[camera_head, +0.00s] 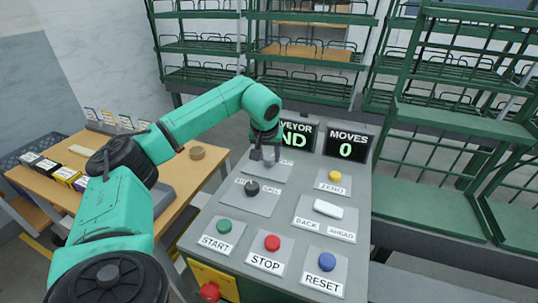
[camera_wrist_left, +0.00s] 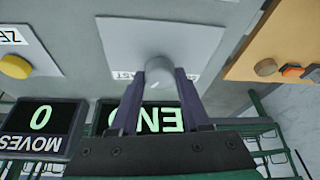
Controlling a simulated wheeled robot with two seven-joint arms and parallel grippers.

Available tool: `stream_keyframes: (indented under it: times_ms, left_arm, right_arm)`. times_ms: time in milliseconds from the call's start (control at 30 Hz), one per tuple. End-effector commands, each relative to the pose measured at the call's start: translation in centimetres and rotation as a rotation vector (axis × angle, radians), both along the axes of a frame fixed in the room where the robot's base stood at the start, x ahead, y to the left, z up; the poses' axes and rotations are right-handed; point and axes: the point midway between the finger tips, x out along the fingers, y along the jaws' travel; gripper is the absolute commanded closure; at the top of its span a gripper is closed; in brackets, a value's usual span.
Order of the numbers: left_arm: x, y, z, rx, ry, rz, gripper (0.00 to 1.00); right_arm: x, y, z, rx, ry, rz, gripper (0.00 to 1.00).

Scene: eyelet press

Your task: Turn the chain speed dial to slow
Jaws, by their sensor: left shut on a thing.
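The chain speed dial is a round grey knob (camera_wrist_left: 158,70) on a light square plate (camera_wrist_left: 195,40) in the left wrist view. My left gripper (camera_wrist_left: 159,80) is shut on the knob, with one dark finger on each side. A label ending in "AST" shows partly beside the left finger; the rest of the lettering is hidden, and I cannot tell which way the dial points. In the head view my left gripper (camera_head: 265,156) reaches down to the plate at the back left of the grey console (camera_head: 285,208) and mostly covers the knob. My right gripper is not in view.
A black selector knob (camera_head: 252,187) sits just in front. A yellow ZERO button (camera_head: 334,176), a white BACK/AHEAD rocker (camera_head: 328,208), and START (camera_head: 224,226), STOP (camera_head: 272,242) and RESET (camera_head: 327,261) buttons share the console. Two displays (camera_head: 347,145) stand behind; a wooden table (camera_head: 180,185) is left.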

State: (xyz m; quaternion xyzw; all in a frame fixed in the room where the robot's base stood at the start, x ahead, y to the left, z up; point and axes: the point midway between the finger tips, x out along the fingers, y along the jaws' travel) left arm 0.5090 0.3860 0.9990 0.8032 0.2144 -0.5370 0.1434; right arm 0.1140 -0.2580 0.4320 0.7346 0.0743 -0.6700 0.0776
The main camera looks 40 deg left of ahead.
Motion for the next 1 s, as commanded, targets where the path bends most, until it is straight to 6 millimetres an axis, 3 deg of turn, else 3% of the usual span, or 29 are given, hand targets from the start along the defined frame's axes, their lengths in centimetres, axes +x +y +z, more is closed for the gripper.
stream_keyframes:
  times_ms: [367,1000]
  left_arm:
    - [0.1,-0.2,0.5,0.0,0.001,0.163,1.0]
    - [0.5,-0.4,0.4,0.0,0.0,0.756,1.0]
  right_arm:
    - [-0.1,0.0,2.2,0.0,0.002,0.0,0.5]
    - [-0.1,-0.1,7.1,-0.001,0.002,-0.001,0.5]
